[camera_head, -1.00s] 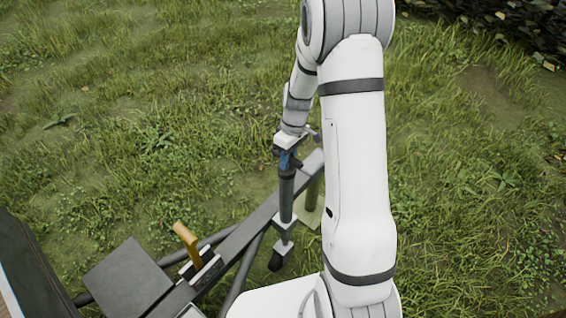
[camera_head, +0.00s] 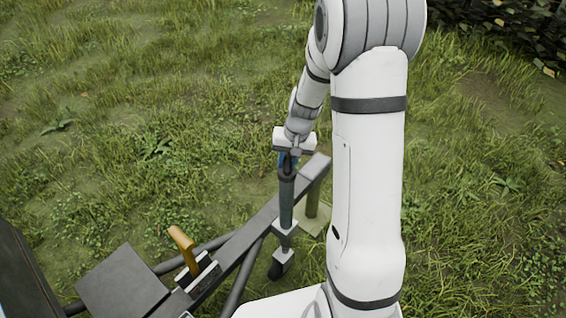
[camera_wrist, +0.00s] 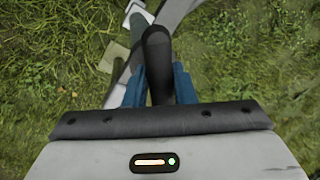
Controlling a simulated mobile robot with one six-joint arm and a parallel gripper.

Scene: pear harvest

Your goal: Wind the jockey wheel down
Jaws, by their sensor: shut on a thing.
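The jockey wheel's dark upright tube (camera_head: 286,203) stands beside the grey drawbar, with its small dark wheel (camera_head: 277,268) low down near the grass. My gripper (camera_head: 288,160) is at the top of the tube. In the wrist view, the blue fingers of my gripper (camera_wrist: 158,85) stand on either side of a black, round-ended crank handle (camera_wrist: 158,60) and are shut on it. The contact itself is partly hidden by the handle and the gripper body. Whether the wheel touches the ground is hard to tell.
The grey drawbar (camera_head: 245,232) runs diagonally beside the tube. A yellow-brown lever (camera_head: 184,248) stands on it, near a dark flat plate (camera_head: 122,284). A post on a pale square pad (camera_head: 313,217) stands just right of the tube. Open grass surrounds it.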

